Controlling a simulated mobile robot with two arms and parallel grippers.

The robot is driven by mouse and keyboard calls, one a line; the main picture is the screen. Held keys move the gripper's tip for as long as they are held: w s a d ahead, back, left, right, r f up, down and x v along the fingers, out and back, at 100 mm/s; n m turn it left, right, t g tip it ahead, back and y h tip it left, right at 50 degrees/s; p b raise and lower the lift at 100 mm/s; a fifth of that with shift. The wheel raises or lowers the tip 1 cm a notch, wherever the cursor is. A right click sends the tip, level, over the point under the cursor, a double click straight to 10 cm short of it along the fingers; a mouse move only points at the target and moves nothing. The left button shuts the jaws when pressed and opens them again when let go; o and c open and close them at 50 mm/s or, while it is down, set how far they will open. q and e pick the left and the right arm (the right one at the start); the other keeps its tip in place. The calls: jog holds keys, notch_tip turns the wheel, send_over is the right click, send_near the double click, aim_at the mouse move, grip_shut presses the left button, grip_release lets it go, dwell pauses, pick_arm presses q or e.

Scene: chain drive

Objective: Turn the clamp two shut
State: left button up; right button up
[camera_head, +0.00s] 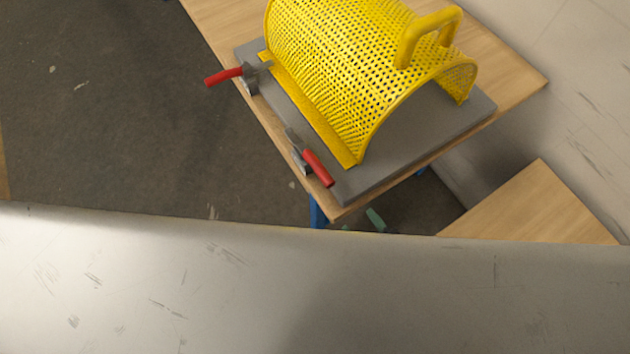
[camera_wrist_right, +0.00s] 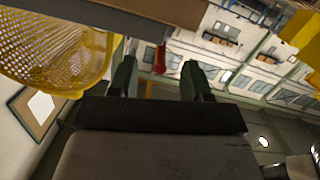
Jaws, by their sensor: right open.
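A yellow perforated guard (camera_head: 335,70) sits on a grey plate (camera_head: 425,140). Two clamps with red handles are along the plate's left side. The far clamp's handle (camera_head: 223,76) points outward, away from the guard. The near clamp's handle (camera_head: 318,168) lies along the plate edge, near its front corner. I cannot tell which is clamp two. My right gripper (camera_head: 361,224) shows only as green tips below the table's front corner; the rest is hidden. In the right wrist view its fingers (camera_wrist_right: 159,72) are apart and empty, with a red handle (camera_wrist_right: 160,58) beyond the gap. My left gripper is not in view.
The wooden table (camera_head: 520,75) carries the plate. A second wooden surface (camera_head: 540,210) is at the right. A pale scratched surface (camera_head: 200,290) fills the bottom of the head view and hides what lies behind it. Dark floor (camera_head: 110,120) at the left looks clear.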

aim_at(326, 178)
notch_tip(326, 178, up, 4)
jog(key=a+r+y, duration=0.1)
jog(key=a, duration=0.1)
jog(key=shift+t, duration=0.4)
jog(key=x, duration=0.5)
jog(key=p+x, duration=0.1)
jog(key=x, duration=0.4)
jog(key=shift+f, duration=0.25)
jog(key=shift+s+d, duration=0.1)
grip_shut()
